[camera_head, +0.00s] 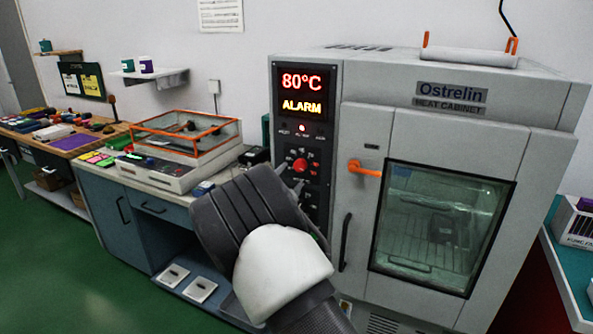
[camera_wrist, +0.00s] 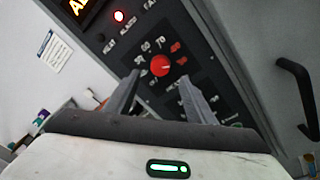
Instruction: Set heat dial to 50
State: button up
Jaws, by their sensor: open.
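The heat dial (camera_head: 300,165) is a red round knob on the dark control panel of the grey heat cabinet (camera_head: 425,125). The display (camera_head: 301,93) above it reads 80°C and ALARM. In the wrist view the dial (camera_wrist: 160,65) has a ring of numbers, some white and some red; I cannot tell for sure which number it points at. My gripper (camera_wrist: 160,82) is open, its two fingers reaching toward the panel just below the dial in the wrist view, with nothing between them. In the head view my wrist hides the lower panel and most of my gripper.
An orange door latch (camera_head: 365,169) and a black door handle (camera_head: 345,242) stick out right of the panel. A bench with an orange-framed clear box (camera_head: 187,130) stands left. A red lamp (camera_wrist: 118,16) glows on the panel.

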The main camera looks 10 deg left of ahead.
aim_at(298, 167)
jog(key=x, duration=0.6)
jog(key=shift+w, duration=0.2)
jog(key=shift+c, duration=0.3)
jog(key=c, duration=1)
